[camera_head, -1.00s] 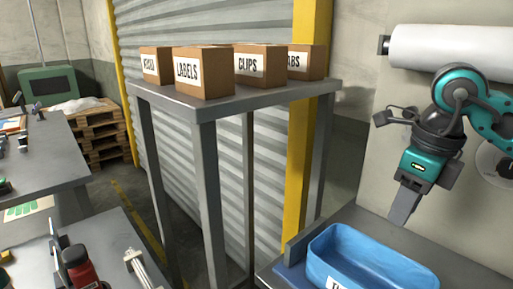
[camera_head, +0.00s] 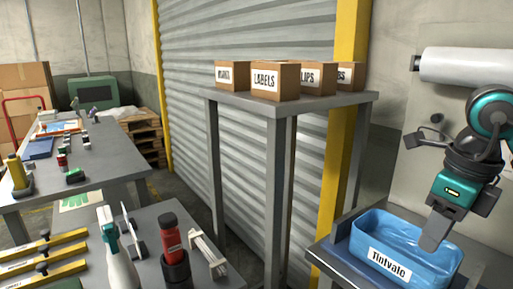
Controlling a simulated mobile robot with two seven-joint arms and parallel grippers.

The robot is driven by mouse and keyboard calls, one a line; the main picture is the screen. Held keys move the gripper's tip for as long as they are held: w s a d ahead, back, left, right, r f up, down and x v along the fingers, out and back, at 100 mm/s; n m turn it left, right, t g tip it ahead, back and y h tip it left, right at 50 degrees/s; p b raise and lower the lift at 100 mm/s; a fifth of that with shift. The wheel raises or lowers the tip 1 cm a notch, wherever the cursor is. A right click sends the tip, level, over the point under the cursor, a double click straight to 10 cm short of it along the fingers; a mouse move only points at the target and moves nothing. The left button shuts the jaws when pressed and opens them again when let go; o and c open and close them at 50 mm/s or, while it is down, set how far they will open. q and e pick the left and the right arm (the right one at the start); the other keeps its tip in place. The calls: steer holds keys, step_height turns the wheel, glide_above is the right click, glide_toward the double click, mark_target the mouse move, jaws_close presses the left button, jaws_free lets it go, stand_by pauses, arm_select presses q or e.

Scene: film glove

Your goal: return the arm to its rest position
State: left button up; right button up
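My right arm (camera_head: 485,150) comes in from the right edge. Its teal and black gripper (camera_head: 434,237) points down, with grey fingers that overlap the blue bin in the picture. The fingers show as one block, so I cannot tell whether they are apart, and I see nothing held in them. The blue bin (camera_head: 368,228), with a label that looks like "Tintvale", stands on a grey bench (camera_head: 325,262) at the lower right. I cannot tell whether the fingertips are above the bin or inside it. My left gripper is not in view.
A tall grey stand (camera_head: 290,108) holds several cardboard boxes, one marked LABELS (camera_head: 275,82). A near bench carries a red bottle (camera_head: 170,235), a white spray bottle (camera_head: 115,255) and yellow bars (camera_head: 45,262). Another table (camera_head: 110,150) stands at left. A white roll (camera_head: 465,66) hangs upper right.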

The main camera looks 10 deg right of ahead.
steer(key=w+a+f+m+t+y, duration=0.15)
steer(key=a+m+y, duration=0.35)
steer(key=a+y, duration=0.65)
steer(key=w+a+f+m+t+y, duration=0.1)
steer(key=a+m+t+y, duration=0.25)
steer(key=a+y, duration=0.8)
steer(key=w+d+f+m+t+h, duration=0.1)
steer(key=d+f+m+t+h, duration=0.2)
steer(key=f+m+t+h, duration=0.55)
steer(key=w+d+f+m+t+h, duration=0.1)
steer(key=d+f+m+t+h, duration=0.15)
steer(key=f+m+h, duration=0.95)
steer(key=s+d+f+m+g+h, duration=0.1)
steer(key=s+f+m+g, duration=0.5)
steer(key=s+f+m, duration=0.3)
step_height(320, 180, down, 4)
steer(key=shift+s+d+r+m+p, duration=0.15)
steer(key=shift+s+d+m+p, duration=0.2)
steer(key=shift+s, duration=0.65)
